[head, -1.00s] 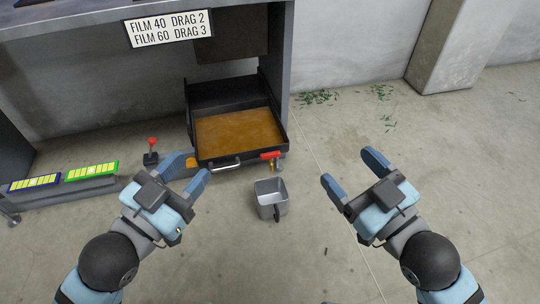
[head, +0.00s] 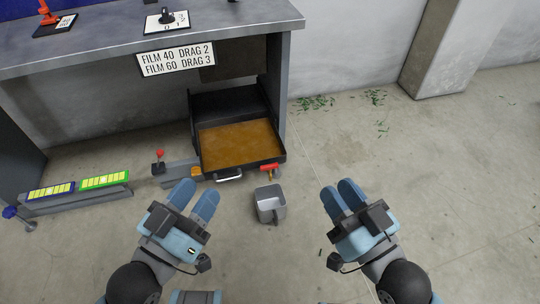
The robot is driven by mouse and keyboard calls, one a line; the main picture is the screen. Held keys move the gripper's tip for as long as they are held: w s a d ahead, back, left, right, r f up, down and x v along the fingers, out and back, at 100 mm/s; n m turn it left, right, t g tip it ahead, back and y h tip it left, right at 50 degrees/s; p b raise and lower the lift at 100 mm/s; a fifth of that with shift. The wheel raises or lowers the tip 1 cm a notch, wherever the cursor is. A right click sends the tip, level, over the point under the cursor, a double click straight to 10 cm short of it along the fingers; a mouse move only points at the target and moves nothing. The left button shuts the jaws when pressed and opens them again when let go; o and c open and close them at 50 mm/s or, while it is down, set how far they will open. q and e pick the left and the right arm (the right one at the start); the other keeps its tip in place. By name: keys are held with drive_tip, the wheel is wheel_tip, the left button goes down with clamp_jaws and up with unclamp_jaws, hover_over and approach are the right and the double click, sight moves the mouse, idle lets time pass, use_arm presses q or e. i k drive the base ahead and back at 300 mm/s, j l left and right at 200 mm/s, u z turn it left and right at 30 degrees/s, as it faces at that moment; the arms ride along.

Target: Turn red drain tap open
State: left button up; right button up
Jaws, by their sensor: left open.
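The red drain tap handle (head: 269,167) sits at the front right corner of the black tray (head: 243,160), which holds brown liquid. A small brass-coloured spout shows under the handle. A grey metal cup (head: 270,204) stands on the floor just below and in front of the tap. My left gripper (head: 198,187) is open and empty, left of the tap and in front of the tray. My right gripper (head: 338,188) is empty, to the right of the cup and apart from the tap.
A grey workbench (head: 240,25) with a drag-setting sign (head: 176,58) stands over the tray. A red-knobbed lever (head: 159,161) and blue and green panels (head: 104,180) lie to the left. Green scraps (head: 316,103) litter the floor behind.

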sight(269, 168)
drive_tip(key=i+j+z, duration=0.15)
drive_tip(key=j, duration=0.2)
drive_tip(key=i+j+z, duration=0.15)
drive_tip(key=j, duration=0.25)
drive_tip(key=i+j+z, duration=0.15)
drive_tip(key=i+j, duration=0.15)
drive_tip(key=i+j+z, duration=0.15)
drive_tip(key=j, duration=0.4)
drive_tip(key=i, duration=0.35)
